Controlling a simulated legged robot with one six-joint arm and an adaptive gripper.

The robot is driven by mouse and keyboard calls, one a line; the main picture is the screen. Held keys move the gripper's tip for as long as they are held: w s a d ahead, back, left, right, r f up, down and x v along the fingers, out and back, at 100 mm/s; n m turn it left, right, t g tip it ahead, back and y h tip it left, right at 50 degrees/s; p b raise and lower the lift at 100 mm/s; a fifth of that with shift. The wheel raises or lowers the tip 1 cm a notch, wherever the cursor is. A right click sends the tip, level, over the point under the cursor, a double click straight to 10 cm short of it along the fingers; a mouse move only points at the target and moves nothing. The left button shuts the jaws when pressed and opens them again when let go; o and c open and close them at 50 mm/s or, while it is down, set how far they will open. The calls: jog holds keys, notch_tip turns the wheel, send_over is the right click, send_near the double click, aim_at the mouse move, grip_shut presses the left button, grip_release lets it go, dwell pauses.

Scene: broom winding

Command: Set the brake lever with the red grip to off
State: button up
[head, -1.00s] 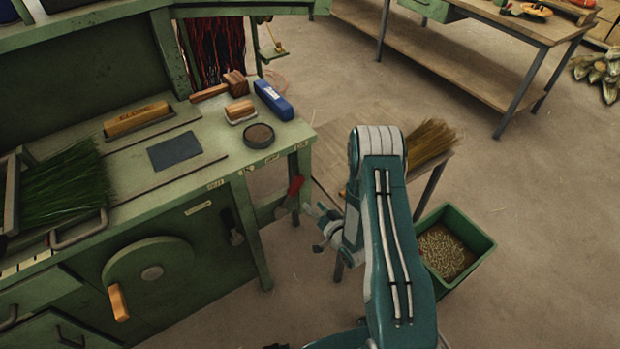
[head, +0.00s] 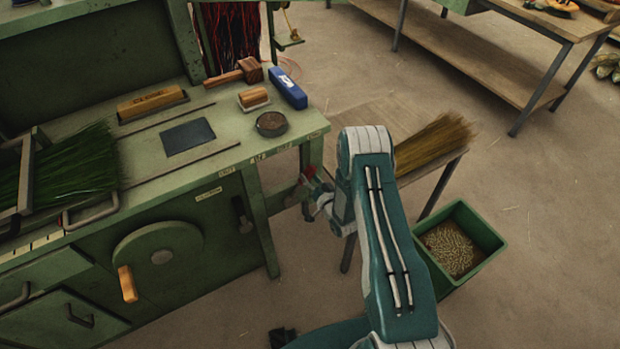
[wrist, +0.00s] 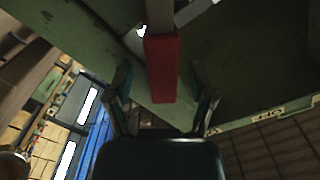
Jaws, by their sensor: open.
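The brake lever's red grip (head: 310,172) is at the right end of the green bench, beside its front leg, and is partly hidden by my gripper (head: 316,192). In the wrist view the red grip (wrist: 161,68) hangs from a grey bar at the top centre. My gripper (wrist: 162,90) is open, with one finger on each side of the grip. Gaps show between the fingers and the grip, so it is not clamped. The lever's pivot and its exact setting cannot be made out.
The green bench (head: 235,152) carries brushes, a dark bowl (head: 271,124) and green bristles (head: 75,170). A dark-handled lever (head: 242,214) and a handwheel (head: 160,258) are on its front. A low table with a straw bundle (head: 435,142) and a green bin (head: 484,228) stand right of my arm.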

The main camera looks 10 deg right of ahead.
jog(key=shift+w+a, duration=0.1)
jog(key=shift+a, duration=0.1)
grip_shut()
jog(key=shift+r, duration=0.1)
jog(key=shift+s+a+r+n, duration=0.35)
jog(key=shift+a+n, duration=0.75)
jog(key=shift+n, duration=0.1)
jog(key=shift+s+a+r+n, duration=0.4)
jog(key=shift+a+n, duration=0.75)
jog(key=shift+n, duration=0.05)
jog(key=shift+s+a+r+n, duration=0.35)
jog(key=shift+a+n, duration=0.75)
jog(key=shift+n, duration=0.1)
grip_release()
jog(key=shift+a, duration=0.1)
jog(key=shift+s+f, duration=0.1)
